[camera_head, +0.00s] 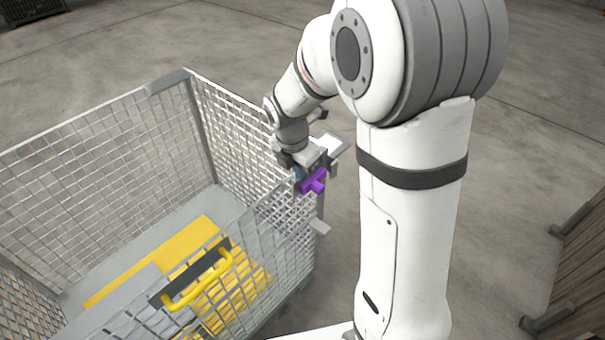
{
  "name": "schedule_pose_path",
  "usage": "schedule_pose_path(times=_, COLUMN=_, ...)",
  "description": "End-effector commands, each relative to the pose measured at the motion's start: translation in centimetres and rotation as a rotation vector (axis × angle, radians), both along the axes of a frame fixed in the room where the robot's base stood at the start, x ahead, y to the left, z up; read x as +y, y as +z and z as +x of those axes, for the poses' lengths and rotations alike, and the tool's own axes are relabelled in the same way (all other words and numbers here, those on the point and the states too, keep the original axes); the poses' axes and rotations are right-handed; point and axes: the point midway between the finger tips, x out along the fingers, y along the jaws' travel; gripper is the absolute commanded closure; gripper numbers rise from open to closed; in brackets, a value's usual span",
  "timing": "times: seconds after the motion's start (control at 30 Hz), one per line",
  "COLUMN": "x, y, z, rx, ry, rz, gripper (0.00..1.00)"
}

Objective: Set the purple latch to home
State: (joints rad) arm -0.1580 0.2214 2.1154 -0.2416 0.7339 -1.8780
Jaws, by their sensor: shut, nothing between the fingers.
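The purple latch (313,182) sits at the near right corner of the wire mesh cart (168,82), near the top of the mesh wall. It shows as a small purple piece with a short stub. My gripper (302,170) is at that corner, right against or just above the latch. Its fingers are small and partly hidden by the gripper body; they look shut with nothing held. I cannot tell whether the fingers touch the latch, nor which position the latch is in.
A yellow handle (198,280) is on the cart's near wall. A yellow panel (150,262) lies on the cart floor. A wooden crate or wall (580,270) stands at the right edge. A dark crate (30,10) is far back left. The concrete floor behind is clear.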

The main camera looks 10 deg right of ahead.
Motion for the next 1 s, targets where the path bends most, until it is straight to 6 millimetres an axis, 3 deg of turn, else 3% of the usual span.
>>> schedule_pose_path(times=0.4, x=-1.6, y=-8.6, z=0.9, rx=0.005, ry=-0.005, rz=0.000, gripper=1.00)
schedule_pose_path(times=0.63, x=-3.8, y=-9.6, z=2.6, rx=0.001, ry=-0.005, rz=0.000, gripper=1.00)
schedule_pose_path(times=1.0, x=-4.3, y=-9.9, z=3.0, rx=0.000, ry=-0.005, rz=0.000, gripper=1.00)
